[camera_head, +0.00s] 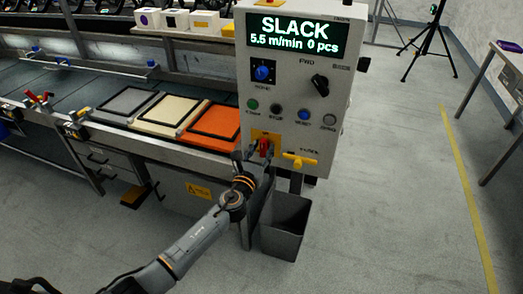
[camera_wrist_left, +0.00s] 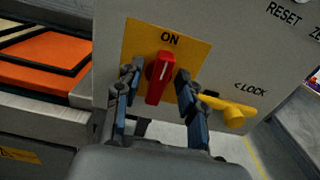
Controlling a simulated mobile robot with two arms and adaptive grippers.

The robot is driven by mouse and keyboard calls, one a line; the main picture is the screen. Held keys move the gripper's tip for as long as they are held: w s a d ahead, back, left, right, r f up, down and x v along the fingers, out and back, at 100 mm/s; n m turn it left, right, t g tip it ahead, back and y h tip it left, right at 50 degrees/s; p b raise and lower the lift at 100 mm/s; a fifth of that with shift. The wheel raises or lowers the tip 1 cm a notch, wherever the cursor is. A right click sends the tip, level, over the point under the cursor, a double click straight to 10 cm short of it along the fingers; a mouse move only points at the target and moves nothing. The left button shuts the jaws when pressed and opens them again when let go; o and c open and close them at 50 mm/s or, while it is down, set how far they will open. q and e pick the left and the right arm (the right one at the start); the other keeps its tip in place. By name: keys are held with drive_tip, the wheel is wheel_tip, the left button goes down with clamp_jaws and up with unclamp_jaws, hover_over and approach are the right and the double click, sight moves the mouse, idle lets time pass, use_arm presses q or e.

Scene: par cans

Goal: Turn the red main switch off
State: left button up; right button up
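The red main switch (camera_wrist_left: 160,78) is a red handle on a yellow plate (camera_wrist_left: 190,52) marked ON in the left wrist view. It stands near upright, its lower end leaning slightly left. In the head view the red switch (camera_head: 264,146) is low on the control panel (camera_head: 290,90). My left gripper (camera_head: 258,160) is right at the switch. In the left wrist view my left gripper (camera_wrist_left: 160,85) is open, one finger on each side of the handle, with gaps visible. My right gripper is not in view.
A yellow lock lever (camera_wrist_left: 232,114) sticks out just right of the switch. A grey bin (camera_head: 286,226) stands on the floor below the panel. The conveyor (camera_head: 120,125) with framed pads lies to the left. Open floor lies to the right.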

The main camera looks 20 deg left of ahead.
use_arm(q)
clamp_jaws()
drive_tip(key=shift+n, duration=0.3)
drive_tip(key=n+b, duration=0.1)
drive_tip(key=n, duration=0.1)
drive_tip(key=shift+a+n, duration=0.1)
drive_tip(key=shift+n, duration=0.2)
drive_tip(key=n+b, duration=0.1)
drive_tip(key=n, duration=0.5)
drive_tip(key=shift+a+f+b, duration=0.15)
drive_tip(key=shift+b, duration=0.2)
drive_tip(key=shift+a+f+n+b, duration=0.1)
drive_tip(key=shift+n+b, duration=0.15)
drive_tip(key=shift+n, duration=1.9)
drive_tip(key=shift+f+n+b, duration=0.1)
drive_tip(key=shift+n+b, duration=0.1)
drive_tip(key=shift+n, duration=1.95)
